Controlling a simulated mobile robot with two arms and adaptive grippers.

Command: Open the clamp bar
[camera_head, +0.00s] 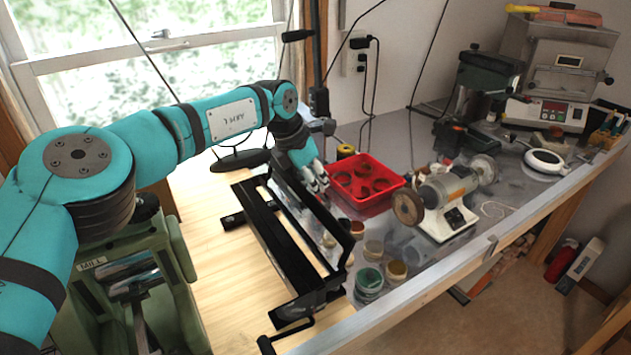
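A black metal frame tool with long parallel bars (263,232) lies on the light wooden bench, running from the back left to the front. A long bar on its right side (343,239), which looks like the clamp bar, stands raised on edge. A crank handle (286,336) sticks out at the tool's near end. My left gripper (320,186) points down at the far end of the bar, close to it or touching it. The grey fingers are small and partly merge with the bar, so I cannot tell whether they hold it. My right gripper is not in view.
A red tray (366,207) stands just right of my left gripper. A bench grinder (440,200) and several small jars (369,278) stand farther right and nearer. A green mill (125,285) is at the lower left. Light bench top is clear left of the tool.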

